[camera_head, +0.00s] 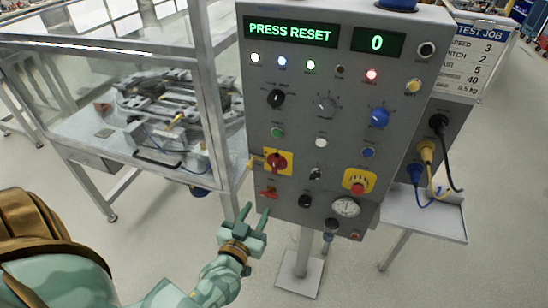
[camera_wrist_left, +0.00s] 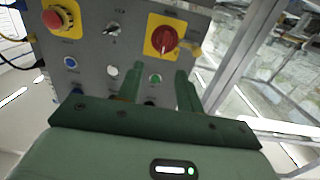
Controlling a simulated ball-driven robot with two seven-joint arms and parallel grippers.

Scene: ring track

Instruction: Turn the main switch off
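The main switch (camera_head: 278,162) is a red rotary knob on a yellow square plate, low on the left of the grey control panel (camera_head: 330,70). It also shows in the left wrist view (camera_wrist_left: 164,39), where the panel appears upside down. I cannot clearly read its position marks. My left gripper (camera_head: 254,212) is open and empty, below the main switch in the head view and apart from it. In the left wrist view its two fingers (camera_wrist_left: 158,82) point toward the panel, with a green button between their tips. My right gripper is not in view.
A red emergency stop (camera_head: 357,186) on yellow sits right of the switch. Several knobs and buttons lie above. A framed guard enclosure (camera_head: 212,100) stands close on the left. Cables (camera_head: 428,155) hang at the right.

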